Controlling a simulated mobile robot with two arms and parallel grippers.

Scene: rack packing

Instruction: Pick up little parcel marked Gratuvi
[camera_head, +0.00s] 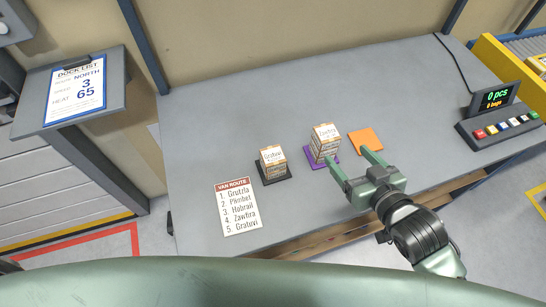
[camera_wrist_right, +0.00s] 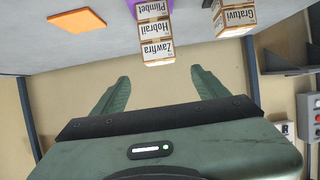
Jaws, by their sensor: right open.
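The little parcel marked Gratuvi (camera_wrist_right: 237,17) shows in the right wrist view at the upper right. In the head view it belongs to the small left stack (camera_head: 272,158) on a dark mat (camera_head: 273,178). A taller stack (camera_head: 325,142) stands on a purple mat (camera_head: 321,164) to its right, with parcels marked Plimbet (camera_wrist_right: 153,8), Hobrail (camera_wrist_right: 155,28) and Zawfira (camera_wrist_right: 158,50). My right gripper (camera_head: 353,163) is open and empty, just right of the taller stack and apart from the Gratuvi parcel. My left gripper is not in view.
An empty orange mat (camera_head: 366,140) lies beyond my right gripper. A van route sheet (camera_head: 239,208) lies left of the stacks and lists several names, Gratuvi last. A counter display with buttons (camera_head: 497,118) stands at the right. The grey table (camera_head: 230,110) is clear behind the stacks.

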